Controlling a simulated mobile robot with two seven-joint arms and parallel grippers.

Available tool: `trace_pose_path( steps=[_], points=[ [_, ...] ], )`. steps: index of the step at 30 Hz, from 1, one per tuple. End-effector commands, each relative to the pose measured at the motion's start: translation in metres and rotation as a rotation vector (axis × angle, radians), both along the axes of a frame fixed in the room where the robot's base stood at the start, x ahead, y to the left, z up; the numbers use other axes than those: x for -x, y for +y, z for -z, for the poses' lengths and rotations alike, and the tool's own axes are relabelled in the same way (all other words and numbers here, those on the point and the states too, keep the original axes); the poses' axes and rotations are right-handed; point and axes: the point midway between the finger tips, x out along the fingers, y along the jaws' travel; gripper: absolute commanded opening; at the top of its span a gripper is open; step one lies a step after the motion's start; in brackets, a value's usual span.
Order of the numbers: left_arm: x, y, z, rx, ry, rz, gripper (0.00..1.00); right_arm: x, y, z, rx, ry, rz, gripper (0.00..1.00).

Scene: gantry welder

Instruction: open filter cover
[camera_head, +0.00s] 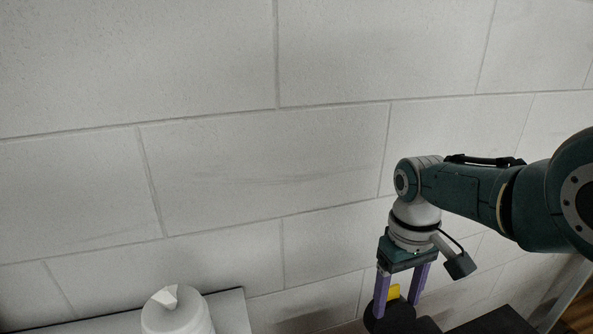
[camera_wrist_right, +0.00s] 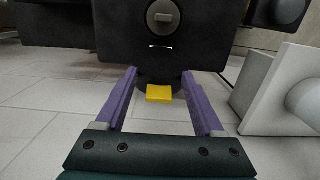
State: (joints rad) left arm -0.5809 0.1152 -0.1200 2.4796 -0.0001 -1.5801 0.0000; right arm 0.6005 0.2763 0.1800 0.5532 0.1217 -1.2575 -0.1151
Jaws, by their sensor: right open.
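A bright yellow tab (camera_wrist_right: 159,93) sticks out from a dark round part (camera_wrist_right: 160,77) in the right wrist view; this looks like the filter cover, though I cannot be sure. The yellow tab also shows in the head view (camera_head: 393,292), above the dark round part (camera_head: 376,322). My right gripper (camera_head: 396,306) points down with its two purple fingers apart, one on each side of the yellow tab. In the right wrist view my right gripper (camera_wrist_right: 159,73) is open, with gaps visible between the tab and both fingers. My left gripper is not in view.
A black housing (camera_wrist_right: 110,30) with a grey round knob (camera_wrist_right: 163,16) stands beyond the fingers. A pale grey block (camera_wrist_right: 262,92) stands close to the right. A white rounded object (camera_head: 177,312) sits at lower left in the head view, before the block wall (camera_head: 250,160).

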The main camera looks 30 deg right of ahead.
Motion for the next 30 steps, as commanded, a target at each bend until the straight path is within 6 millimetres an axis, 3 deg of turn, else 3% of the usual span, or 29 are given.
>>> trace_pose_path(
  steps=[9,15,21,29,30],
  points=[
    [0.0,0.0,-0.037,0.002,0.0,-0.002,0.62,-0.003,-0.001,-0.056,0.001,-0.003,-0.001,0.7],
    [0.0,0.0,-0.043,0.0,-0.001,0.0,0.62,-0.005,-0.001,-0.084,0.001,-0.003,0.0,0.7],
    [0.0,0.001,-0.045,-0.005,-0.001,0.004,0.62,-0.005,-0.001,-0.098,0.001,0.0,0.0,0.7],
    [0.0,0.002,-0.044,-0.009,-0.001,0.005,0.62,-0.005,-0.001,-0.098,0.0,0.0,0.0,0.7],
    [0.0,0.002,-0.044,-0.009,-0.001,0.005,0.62,-0.005,-0.001,-0.098,0.001,0.0,0.0,0.66]
  ],
)
